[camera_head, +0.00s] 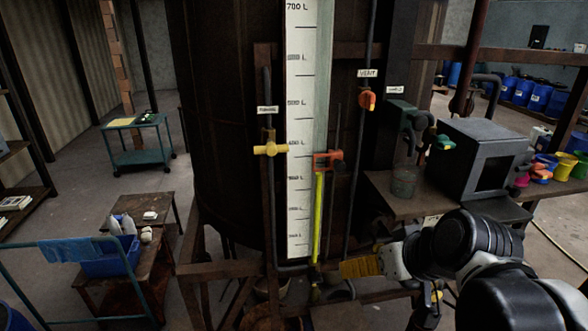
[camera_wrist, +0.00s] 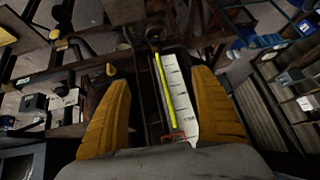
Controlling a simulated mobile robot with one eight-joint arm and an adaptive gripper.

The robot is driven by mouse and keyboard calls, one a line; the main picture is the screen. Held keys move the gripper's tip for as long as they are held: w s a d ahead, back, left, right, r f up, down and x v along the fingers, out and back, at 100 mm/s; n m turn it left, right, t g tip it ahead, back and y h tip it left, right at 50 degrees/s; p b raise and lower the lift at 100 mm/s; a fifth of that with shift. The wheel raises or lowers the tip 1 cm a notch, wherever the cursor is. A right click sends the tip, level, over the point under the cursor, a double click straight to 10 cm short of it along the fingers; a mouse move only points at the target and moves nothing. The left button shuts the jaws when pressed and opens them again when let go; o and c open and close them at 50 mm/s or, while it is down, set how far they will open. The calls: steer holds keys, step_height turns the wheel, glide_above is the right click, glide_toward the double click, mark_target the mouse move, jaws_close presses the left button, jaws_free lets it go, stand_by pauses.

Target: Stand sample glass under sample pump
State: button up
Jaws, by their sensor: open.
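A clear greenish sample glass (camera_head: 404,183) stands upright on a brown bench (camera_head: 382,193) at the right of the vat in the head view. It appears below the green sample pump (camera_head: 408,118), with a gap between them; I cannot tell whether it is exactly beneath the outlet. My gripper (camera_head: 352,269) has yellow fingers and is lower and left of the glass, apart from it. In the wrist view my gripper (camera_wrist: 162,82) is open and empty, its fingers spread wide. I cannot make out the glass clearly there.
The tall dark vat (camera_head: 228,120) has a white level scale (camera_head: 299,130), yellow handle (camera_head: 270,149) and orange vent handle (camera_head: 367,99). A grey box-shaped device (camera_head: 480,155) stands right of the glass. A blue crate (camera_head: 108,258) and green cart (camera_head: 140,155) are at left.

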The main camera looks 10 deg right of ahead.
steer(key=s+a+f+h, duration=0.1)
steer(key=s+f, duration=0.2)
steer(key=s, duration=0.2)
steer(key=shift+a+f+m+h, duration=0.15)
steer(key=shift+m+h, duration=0.15)
steer(key=shift+m, duration=0.1)
stand_by(1.7)
